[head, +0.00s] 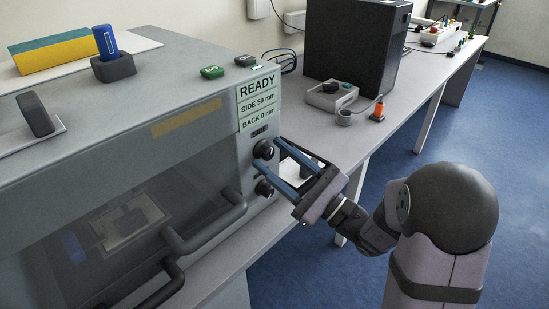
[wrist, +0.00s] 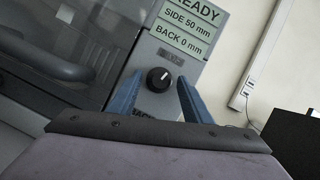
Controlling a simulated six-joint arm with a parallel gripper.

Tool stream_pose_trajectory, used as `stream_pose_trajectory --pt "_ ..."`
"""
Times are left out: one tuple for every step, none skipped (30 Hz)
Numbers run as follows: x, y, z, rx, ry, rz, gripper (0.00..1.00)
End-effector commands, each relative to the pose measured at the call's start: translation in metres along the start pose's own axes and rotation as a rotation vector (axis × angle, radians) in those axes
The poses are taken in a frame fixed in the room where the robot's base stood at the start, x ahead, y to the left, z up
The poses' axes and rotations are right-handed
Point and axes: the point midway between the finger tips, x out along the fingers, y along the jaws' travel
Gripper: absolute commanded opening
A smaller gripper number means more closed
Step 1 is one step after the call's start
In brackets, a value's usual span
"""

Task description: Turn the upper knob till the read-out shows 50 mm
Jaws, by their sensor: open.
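The upper knob (head: 263,149) is black and round, on the front panel of the grey test machine. In the wrist view the upper knob (wrist: 158,79) has a white pointer line and shows between my fingertips, with a gap on each side. The read-out (head: 258,103) says READY, SIDE 50 mm, BACK 0 mm; the wrist view shows the read-out (wrist: 186,25) partly cut off. A lower knob (head: 264,188) sits below, partly behind a finger in the head view. My gripper (head: 270,154) is open, its blue fingers pointing at the panel around the upper knob.
Dark door handles (head: 206,228) stick out left of the knobs.

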Motion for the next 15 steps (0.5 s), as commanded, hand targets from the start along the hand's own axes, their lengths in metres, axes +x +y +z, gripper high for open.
stream_pose_trajectory --pt "-0.004 -0.001 -0.001 0.0 0.002 -0.003 0.45" --pt "-0.007 -0.001 -0.001 0.0 0.002 -0.003 0.45" --pt "-0.012 -0.001 -0.001 0.001 0.003 -0.003 0.45" --pt "-0.015 -0.001 -0.002 0.0 0.003 -0.004 0.45" --pt "-0.019 -0.001 -0.001 0.001 0.002 -0.005 0.45" --pt "-0.025 -0.001 -0.001 0.001 0.003 -0.005 0.45" --pt "-0.03 -0.001 -0.002 0.001 0.004 -0.005 0.45" --pt "-0.034 -0.001 -0.002 0.001 0.004 -0.005 0.45" --pt "-0.04 -0.001 -0.002 0.0 0.003 -0.005 0.45" --pt "-0.044 -0.001 -0.002 0.0 0.003 -0.005 0.45" --pt "-0.048 -0.001 -0.002 0.001 0.003 -0.005 0.45" --pt "-0.052 -0.001 -0.002 0.001 0.003 -0.005 0.45" --pt "-0.056 -0.001 -0.002 0.001 0.003 -0.004 0.45" --pt "-0.058 -0.001 -0.001 0.002 0.003 -0.004 0.45" --pt "-0.062 -0.001 -0.001 0.002 0.002 -0.003 0.45"
